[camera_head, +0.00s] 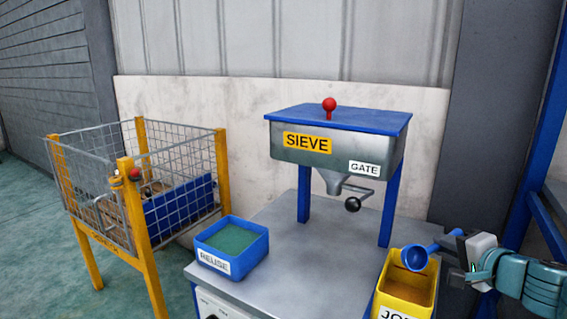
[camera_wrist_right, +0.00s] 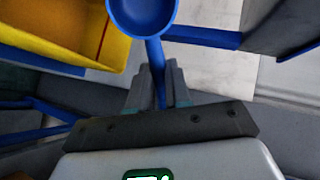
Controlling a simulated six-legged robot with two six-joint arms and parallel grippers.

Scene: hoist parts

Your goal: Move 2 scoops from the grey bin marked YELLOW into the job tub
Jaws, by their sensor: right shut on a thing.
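My right gripper (camera_head: 460,247) is shut on the handle of a blue scoop (camera_head: 415,258) at the right of the head view. The scoop's bowl is over the yellow job tub (camera_head: 405,290), whose label is partly cut off. In the right wrist view, the scoop (camera_wrist_right: 143,12) stands out from between the fingers (camera_wrist_right: 158,85), and the tub (camera_wrist_right: 75,30) is to its left. The tub's inside looks brownish. The grey bin marked YELLOW is not seen. My left gripper is not in view.
A sieve (camera_head: 330,150) with a red knob and a gate lever stands on the grey bench (camera_head: 300,240). A blue REUSE tub (camera_head: 232,262) with green contents sits at the bench's left. A yellow-framed wire cage (camera_head: 155,240) stands on the floor at left.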

